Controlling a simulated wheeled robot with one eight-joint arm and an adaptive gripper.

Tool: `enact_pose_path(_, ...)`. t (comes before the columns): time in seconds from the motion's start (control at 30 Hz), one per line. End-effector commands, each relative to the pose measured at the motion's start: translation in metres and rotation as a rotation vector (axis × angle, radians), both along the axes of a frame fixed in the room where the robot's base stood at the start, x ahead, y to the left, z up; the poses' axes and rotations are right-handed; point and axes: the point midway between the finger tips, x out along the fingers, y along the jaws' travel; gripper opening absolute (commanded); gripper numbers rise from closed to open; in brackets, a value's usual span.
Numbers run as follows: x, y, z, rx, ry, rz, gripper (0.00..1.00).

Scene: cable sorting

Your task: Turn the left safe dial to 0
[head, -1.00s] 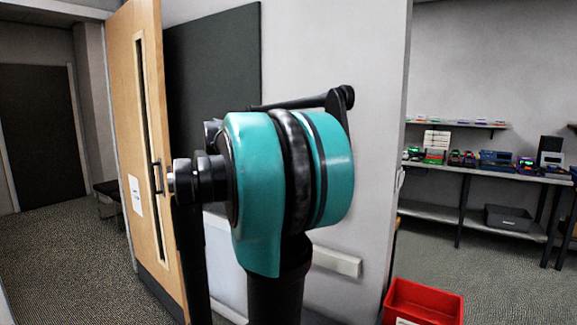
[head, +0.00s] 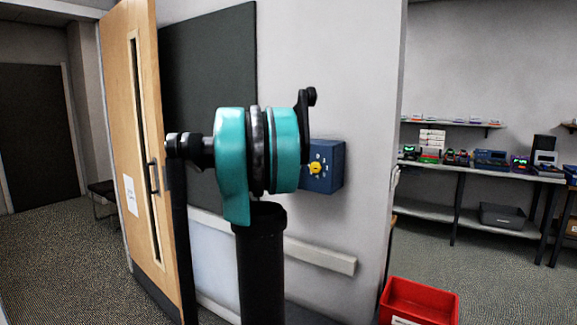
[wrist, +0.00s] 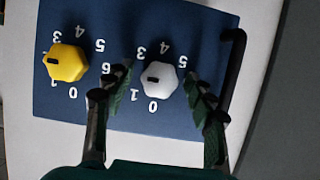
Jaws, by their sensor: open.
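A blue safe box (head: 334,166) is on the wall in the head view, partly hidden by my arm. Its yellow dial (head: 315,168) shows there. The wrist view shows the box face (wrist: 120,18) upside down, with the yellow dial (wrist: 68,62) at picture left and a white dial (wrist: 162,82) at picture right. The white dial's dark mark points picture-left, between the 1 and the 3; its 0 is below it. My gripper (wrist: 152,86) is open, with one finger on either side of the white dial. Contact cannot be told. The head view hides the gripper.
A wooden door (head: 128,150) stands open at left. A red bin (head: 420,302) is on the floor at right. Shelves with several devices (head: 490,158) stand along the far right wall. A pale rail (head: 320,257) runs along the wall below the box.

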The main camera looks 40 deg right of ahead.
Motion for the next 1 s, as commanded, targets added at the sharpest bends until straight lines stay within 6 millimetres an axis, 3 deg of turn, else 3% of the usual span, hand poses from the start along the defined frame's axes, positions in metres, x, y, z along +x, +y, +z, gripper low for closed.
enact_pose_path(0.2, -0.0001, 0.0002, 0.0001, 0.000, 0.000, 0.000, 0.53)
enact_pose_path(0.57, -0.0001, 0.0003, 0.0002, 0.000, 0.000, 0.000, 0.08)
enact_pose_path(1.0, 0.0009, 0.0009, 0.0001, -0.036, 0.089, 0.001, 0.06)
